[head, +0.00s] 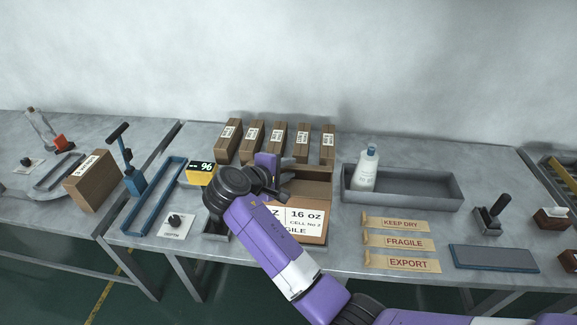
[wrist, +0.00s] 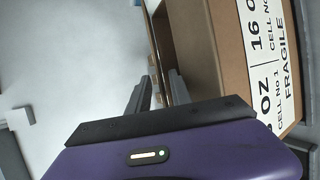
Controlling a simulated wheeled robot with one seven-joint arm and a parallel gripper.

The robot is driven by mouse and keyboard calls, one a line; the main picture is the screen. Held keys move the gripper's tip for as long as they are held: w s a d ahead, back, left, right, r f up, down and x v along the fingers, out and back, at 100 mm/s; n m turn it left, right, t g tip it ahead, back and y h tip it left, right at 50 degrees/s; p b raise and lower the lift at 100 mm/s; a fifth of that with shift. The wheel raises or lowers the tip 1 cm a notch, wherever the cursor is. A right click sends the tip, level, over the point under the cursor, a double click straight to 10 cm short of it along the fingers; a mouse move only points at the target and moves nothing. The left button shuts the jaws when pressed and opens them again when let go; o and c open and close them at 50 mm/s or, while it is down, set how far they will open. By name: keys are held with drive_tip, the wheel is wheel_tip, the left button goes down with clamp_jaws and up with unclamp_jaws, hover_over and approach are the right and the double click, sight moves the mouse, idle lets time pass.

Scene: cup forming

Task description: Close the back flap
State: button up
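The brown carton (head: 318,238) stands at the front middle of the bench, with a large white label reading "16 oz", "Cell No" and "Fragile". A brown panel (head: 316,176) shows at its back; I cannot tell surely if this is the back flap or how far it is tilted. My gripper (head: 290,175) is at the carton's back left, pointing right. In the wrist view the carton (wrist: 205,50) fills the right side. My gripper (wrist: 160,76) has its fingers apart there, beside the carton's edge, with nothing clearly held. My arm hides the carton's left part.
Several closed cartons (head: 276,142) stand in a row behind. A grey tray (head: 425,196) with a white bottle (head: 364,172) is at the right. Labelled strips (head: 402,242) lie in front of it. A yellow display (head: 200,174) and a blue frame (head: 138,222) are at the left.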

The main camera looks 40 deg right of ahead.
drive_tip(key=shift+d+f, duration=0.15)
drive_tip(key=shift+d, duration=0.05)
clamp_jaws()
idle(1.4)
